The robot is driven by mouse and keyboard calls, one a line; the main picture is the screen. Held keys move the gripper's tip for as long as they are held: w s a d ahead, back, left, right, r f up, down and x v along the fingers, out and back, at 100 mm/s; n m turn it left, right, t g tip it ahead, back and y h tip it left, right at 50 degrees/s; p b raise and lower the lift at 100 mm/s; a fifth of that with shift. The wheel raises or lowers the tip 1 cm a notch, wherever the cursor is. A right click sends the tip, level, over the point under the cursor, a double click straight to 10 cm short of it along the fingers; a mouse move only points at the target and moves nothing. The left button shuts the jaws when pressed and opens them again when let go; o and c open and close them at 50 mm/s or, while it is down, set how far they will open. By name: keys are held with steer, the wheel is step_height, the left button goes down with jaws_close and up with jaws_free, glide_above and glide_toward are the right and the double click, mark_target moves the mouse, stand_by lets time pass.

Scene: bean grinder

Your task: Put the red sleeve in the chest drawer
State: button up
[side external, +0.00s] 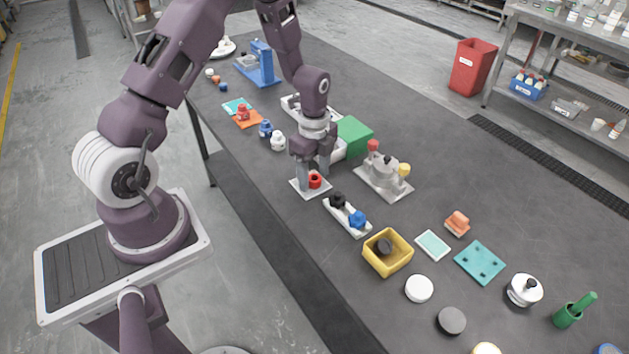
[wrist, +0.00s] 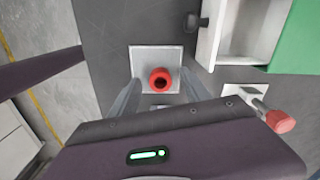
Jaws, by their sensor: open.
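The red sleeve (side external: 315,181), a short ring with a dark hole, stands upright on a white square plate (side external: 299,188). It also shows in the wrist view (wrist: 160,84). My gripper (side external: 314,178) is open and low over the plate, with a finger on either side of the sleeve. In the wrist view my gripper's fingers (wrist: 159,95) show gaps to the sleeve; contact cannot be confirmed. The chest (side external: 355,134) has a green body. Its white drawer (wrist: 207,42) is pulled out, with a dark knob at its front; the visible part of its inside looks empty.
A grey grinder-like fixture (side external: 384,182) with red and yellow knobs stands right of my gripper. A white tray (side external: 345,217) with black and blue pieces lies in front. A yellow box (side external: 388,252) holds a dark piece.

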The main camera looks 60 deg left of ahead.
mark_target(314, 177)
jaws_close()
step_height(314, 177, up, 10)
steer(key=f, duration=0.1)
steer(key=w+a+r+n, duration=0.1)
steer(key=w+a+n, duration=0.35)
steer(key=n, duration=0.45)
steer(key=w+a+n, duration=0.3)
steer(key=w+n, duration=0.1)
steer(key=n, duration=0.5)
step_height(314, 177, down, 9)
steer(key=shift+w+a+f, duration=0.1)
